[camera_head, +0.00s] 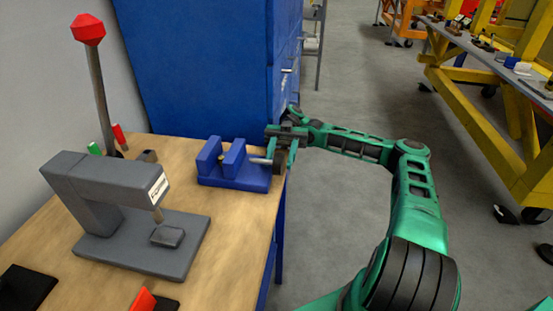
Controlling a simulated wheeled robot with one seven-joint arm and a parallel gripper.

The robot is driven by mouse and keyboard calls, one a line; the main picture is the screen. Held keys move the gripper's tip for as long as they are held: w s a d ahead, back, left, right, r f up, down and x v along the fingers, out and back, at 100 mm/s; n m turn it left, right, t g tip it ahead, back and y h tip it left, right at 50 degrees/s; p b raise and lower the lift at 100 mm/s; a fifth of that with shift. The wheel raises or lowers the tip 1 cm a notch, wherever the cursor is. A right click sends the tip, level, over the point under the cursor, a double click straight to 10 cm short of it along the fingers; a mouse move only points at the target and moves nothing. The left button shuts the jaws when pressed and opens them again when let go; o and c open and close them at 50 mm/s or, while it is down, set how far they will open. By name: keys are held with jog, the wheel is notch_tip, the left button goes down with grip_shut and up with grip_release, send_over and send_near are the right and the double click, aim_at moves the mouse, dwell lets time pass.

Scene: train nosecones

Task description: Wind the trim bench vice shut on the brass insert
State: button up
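The blue trim bench vice (238,181) stands on the wooden bench near its right edge, its two upright jaws parted by a gap. A small yellow spot, likely the brass insert (221,158), shows in the gap between the jaws; whether both jaws touch it is too small to tell. A light grey screw or handle bar (260,161) sticks out from the vice's right side. My gripper (279,152) is at the outer end of that bar, at the bench edge. The fingers overlap the bar end, and I cannot see whether they are closed on it.
A grey arbor press (115,195) with a red-knobbed lever (90,30) stands on the wooden bench (225,250) left of the vice. A blue cabinet (205,75) rises behind. Red and green handles lie near the press. Open floor lies right, with yellow-framed tables (480,110) beyond.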

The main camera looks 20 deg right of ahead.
jog(key=v, duration=0.7)
jog(key=shift+w, duration=0.1)
